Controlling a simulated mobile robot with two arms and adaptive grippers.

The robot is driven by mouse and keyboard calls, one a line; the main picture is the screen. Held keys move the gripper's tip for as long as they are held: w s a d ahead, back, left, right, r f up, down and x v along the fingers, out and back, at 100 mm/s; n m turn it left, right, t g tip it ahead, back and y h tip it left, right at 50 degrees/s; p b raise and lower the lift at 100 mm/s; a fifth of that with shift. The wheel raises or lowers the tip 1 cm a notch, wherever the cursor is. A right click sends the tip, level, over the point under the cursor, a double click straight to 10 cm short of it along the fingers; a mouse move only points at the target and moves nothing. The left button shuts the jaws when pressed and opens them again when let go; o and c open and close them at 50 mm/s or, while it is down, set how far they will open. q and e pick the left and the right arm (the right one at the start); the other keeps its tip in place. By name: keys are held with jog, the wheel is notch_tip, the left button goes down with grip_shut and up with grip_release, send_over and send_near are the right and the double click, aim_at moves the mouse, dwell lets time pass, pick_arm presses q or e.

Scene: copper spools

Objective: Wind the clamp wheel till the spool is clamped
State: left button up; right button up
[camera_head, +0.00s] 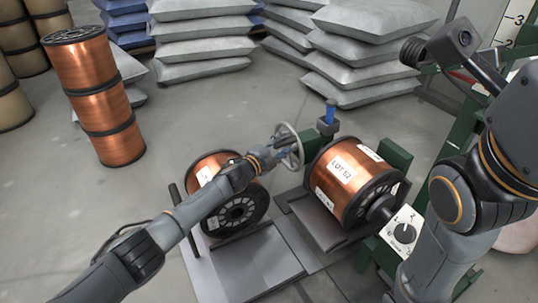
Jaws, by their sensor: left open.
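The clamp wheel (296,134) is a grey ring, tilted, seen nearly edge-on at the left of the green stand (393,158). My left gripper (277,152) is open at the near side of the wheel's rim; whether its fingers touch the rim is too small to tell. The copper spool (338,186) labelled LOT 62 lies on its side in the stand, a dark shaft at its right end. Whether its left end is gripped cannot be seen. My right gripper (412,52) seems to be the dark part at the upper right, its fingers unclear.
A white dial box (404,232) and a blue-topped post (328,118) are on the stand. Stacked spools (99,90) and grey sacks (202,47) stand behind. The left floor is clear.

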pick_arm(q)
jog(key=f+v, duration=0.1)
jog(key=v, duration=1)
jog(key=shift+r, duration=0.35)
jog(key=shift+s, duration=0.15)
